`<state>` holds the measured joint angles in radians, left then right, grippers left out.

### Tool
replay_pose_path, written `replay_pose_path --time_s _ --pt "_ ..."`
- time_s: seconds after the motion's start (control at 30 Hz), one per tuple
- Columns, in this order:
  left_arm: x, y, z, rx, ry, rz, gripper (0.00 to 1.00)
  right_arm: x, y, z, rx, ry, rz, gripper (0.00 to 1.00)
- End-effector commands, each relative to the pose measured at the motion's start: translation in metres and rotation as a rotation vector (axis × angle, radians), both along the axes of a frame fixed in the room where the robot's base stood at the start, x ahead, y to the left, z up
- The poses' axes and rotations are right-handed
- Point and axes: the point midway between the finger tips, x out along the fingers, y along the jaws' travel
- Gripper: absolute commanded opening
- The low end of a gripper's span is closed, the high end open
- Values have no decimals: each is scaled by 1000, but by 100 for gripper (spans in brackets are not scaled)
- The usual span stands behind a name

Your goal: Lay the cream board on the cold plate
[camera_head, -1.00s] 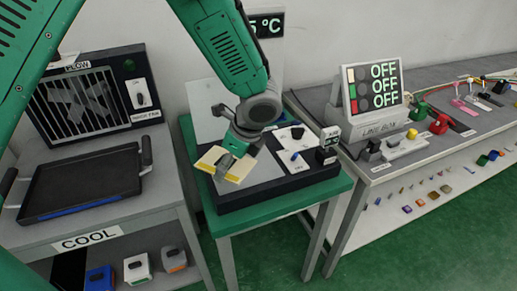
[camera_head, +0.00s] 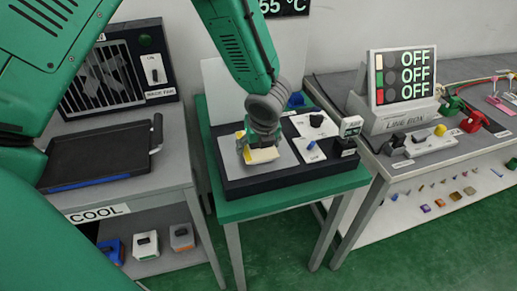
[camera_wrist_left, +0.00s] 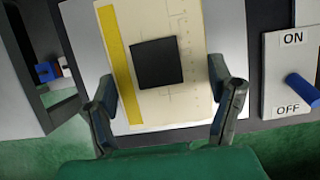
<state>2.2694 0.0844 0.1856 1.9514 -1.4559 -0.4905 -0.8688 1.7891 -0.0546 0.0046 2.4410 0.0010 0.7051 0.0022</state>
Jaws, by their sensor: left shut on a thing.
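The cream board (camera_head: 265,156) has a yellow strip along one edge and a black square part on its face. It also shows in the left wrist view (camera_wrist_left: 190,110). My left gripper (camera_head: 257,147) is shut on it, with one finger at each side edge. The board is over the grey plate (camera_head: 231,164) on the dark base on the green table. The plate also shows beside the board in the wrist view (camera_wrist_left: 80,42). I cannot tell whether the board touches the plate. My right gripper is not in view.
An ON/OFF switch with a blue lever (camera_wrist_left: 303,88) is right of the plate. A dark tray (camera_head: 95,158) lies on the COOL bench at left, beside a fan box (camera_head: 118,68). The line box (camera_head: 402,90) stands on the right bench, reading OFF.

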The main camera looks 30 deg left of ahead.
Motion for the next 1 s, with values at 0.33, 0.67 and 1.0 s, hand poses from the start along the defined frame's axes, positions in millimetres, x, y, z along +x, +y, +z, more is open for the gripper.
replay_pose_path --time_s 0.33,0.67,1.0 --pt "0 0 -7 0 -2 1 45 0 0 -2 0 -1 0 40" --pt "0 0 -8 0 0 1 96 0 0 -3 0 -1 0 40" --pt "-6 -7 21 0 -5 1 96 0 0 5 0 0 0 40"
